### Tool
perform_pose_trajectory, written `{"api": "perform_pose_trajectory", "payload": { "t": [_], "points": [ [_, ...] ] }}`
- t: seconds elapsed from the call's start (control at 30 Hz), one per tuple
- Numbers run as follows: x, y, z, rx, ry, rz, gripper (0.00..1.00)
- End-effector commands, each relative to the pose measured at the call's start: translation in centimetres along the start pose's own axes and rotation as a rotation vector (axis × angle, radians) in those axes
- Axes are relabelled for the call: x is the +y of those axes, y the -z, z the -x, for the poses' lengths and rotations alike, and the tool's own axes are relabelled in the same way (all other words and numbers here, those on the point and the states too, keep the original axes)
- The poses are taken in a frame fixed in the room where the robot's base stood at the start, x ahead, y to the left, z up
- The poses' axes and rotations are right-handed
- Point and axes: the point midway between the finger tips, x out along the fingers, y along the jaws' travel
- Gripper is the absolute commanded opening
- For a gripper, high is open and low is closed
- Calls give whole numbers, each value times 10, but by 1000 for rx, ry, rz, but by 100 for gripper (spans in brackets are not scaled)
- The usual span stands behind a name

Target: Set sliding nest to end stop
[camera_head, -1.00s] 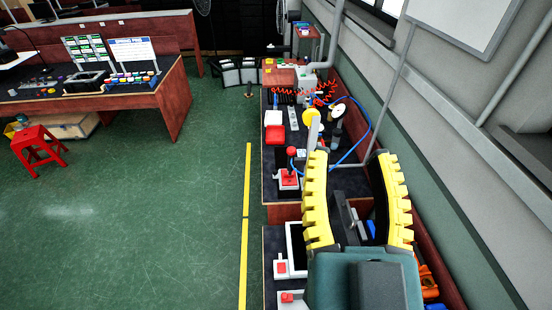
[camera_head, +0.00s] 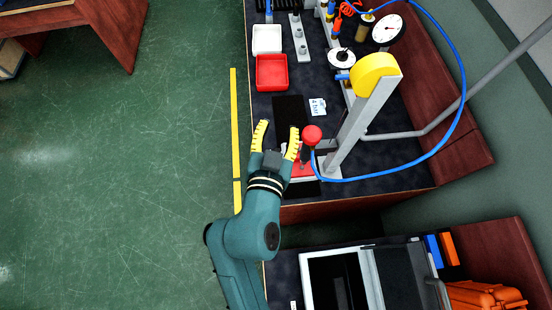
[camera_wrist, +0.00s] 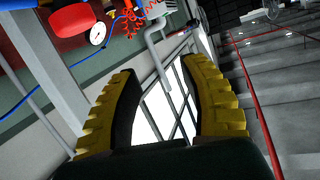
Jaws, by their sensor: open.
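My gripper (camera_head: 277,138) is open and empty, its two yellow ribbed fingers over the left edge of the dark workbench (camera_head: 345,185), beside a red ball knob (camera_head: 312,134). In the wrist view the fingers (camera_wrist: 165,90) stand apart with nothing between them. A black flat plate (camera_head: 289,112) lies just beyond the fingertips. The knob stands by a red-topped base (camera_head: 302,170), partly hidden by my gripper. A grey strip with small posts (camera_head: 299,38) lies farther back. I cannot tell which part is the sliding nest or the end stop.
A red tray (camera_head: 271,73) and a white tray (camera_head: 266,39) stand at the bench's left edge. A grey post with a yellow cap (camera_head: 376,75), a blue hose (camera_head: 464,75) and a dial gauge (camera_head: 387,30) stand right. Green floor (camera_head: 120,180) at left is clear.

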Motion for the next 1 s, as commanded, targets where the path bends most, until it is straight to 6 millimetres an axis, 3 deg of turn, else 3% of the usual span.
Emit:
{"api": "perform_pose_trajectory", "payload": {
  "t": [0.03, 0.1, 0.2, 0.3, 0.4, 0.57, 1.0],
  "points": [
    [4, -82, -11, -45, -11, 25, 44],
    [5, -144, -15, -84, -25, 52, 44],
    [7, -214, -16, -125, -38, 88, 44],
    [9, -252, -14, -146, -43, 112, 44],
    [9, -267, -13, -155, -45, 123, 44],
    [10, -269, -29, -155, -48, 122, 44],
    [17, -286, -133, -155, -48, 122, 44]
  ]
}}
